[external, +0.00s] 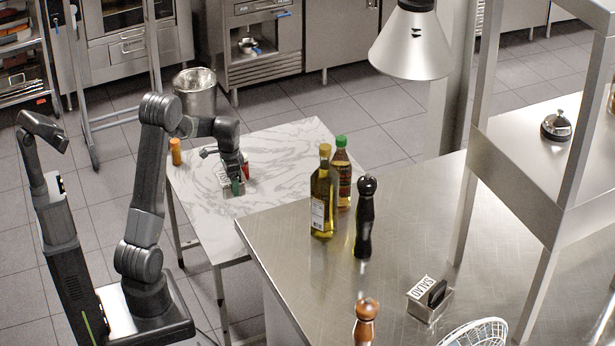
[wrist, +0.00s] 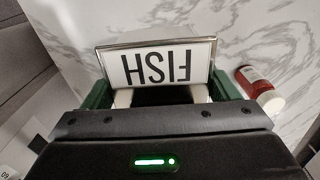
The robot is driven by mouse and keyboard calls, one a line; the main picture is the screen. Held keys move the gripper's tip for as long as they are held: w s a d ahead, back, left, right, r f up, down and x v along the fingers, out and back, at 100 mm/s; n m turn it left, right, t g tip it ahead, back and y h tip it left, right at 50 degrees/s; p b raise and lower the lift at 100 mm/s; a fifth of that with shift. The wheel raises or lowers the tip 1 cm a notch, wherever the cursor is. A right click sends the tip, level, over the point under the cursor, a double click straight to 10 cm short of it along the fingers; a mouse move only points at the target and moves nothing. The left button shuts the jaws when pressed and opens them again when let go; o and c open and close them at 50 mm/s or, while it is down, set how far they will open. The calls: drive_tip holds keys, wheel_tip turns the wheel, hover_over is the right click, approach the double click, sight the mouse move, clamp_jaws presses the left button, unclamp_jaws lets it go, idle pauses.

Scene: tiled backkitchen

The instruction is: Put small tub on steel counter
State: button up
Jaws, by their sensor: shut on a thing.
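The small tub (wrist: 104,62) is steel, with a white label reading FISH, upside down in the wrist view. My gripper, with green fingers, also shows in the wrist view (wrist: 165,98) and is shut on the tub. I cannot tell whether the tub touches the marble. The steel counter (external: 300,265) stands to the right of and in front of the marble table.
A red bottle with a white cap (wrist: 255,82) stands close beside the tub. An orange shaker (external: 175,152) is at the table's left edge. On the counter are an oil bottle (external: 322,200), a sauce bottle (external: 341,170), a black mill (external: 365,220), a brown mill (external: 366,325) and a SALAD tub (external: 428,305).

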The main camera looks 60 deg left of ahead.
drive_tip(key=shift+w+r, duration=0.15)
drive_tip(key=shift+r, duration=0.65)
drive_tip(key=w+d+r+m+p, duration=0.3)
drive_tip(key=w+d+r+p, duration=0.15)
drive_tip(key=d+r, duration=0.35)
drive_tip(key=w+d+r+m+p, duration=0.2)
drive_tip(key=w+d+r+p, duration=0.3)
drive_tip(key=r, duration=0.5)
drive_tip(key=w+d+r+m+p, duration=0.3)
drive_tip(key=w+d+r+p, duration=0.1)
drive_tip(key=d+r+p, duration=0.3)
drive_tip(key=w+d+r+m+p, duration=0.1)
drive_tip(key=d+r+m+p, duration=0.9)
drive_tip(key=d+r, duration=1.6)
drive_tip(key=s+d, duration=0.4)
drive_tip(key=d, duration=0.9)
drive_tip(key=s+d, duration=0.4)
drive_tip(key=d, duration=0.8)
drive_tip(key=shift+n, duration=0.6)
drive_tip(key=shift+s+d+f+b, duration=0.3)
drive_tip(key=shift+d+f, duration=0.95)
drive_tip(key=shift+f, duration=3.85)
drive_tip(key=shift+s+d+f, duration=0.5)
drive_tip(key=shift+d+f, duration=0.8)
drive_tip(key=shift+f, duration=3.75)
drive_tip(key=shift+s+d+f+b, duration=0.3)
drive_tip(key=shift+d+f, duration=0.95)
drive_tip(key=shift+f, duration=3.85)
drive_tip(key=o, duration=1.1)
drive_tip(key=shift+s, duration=0.1)
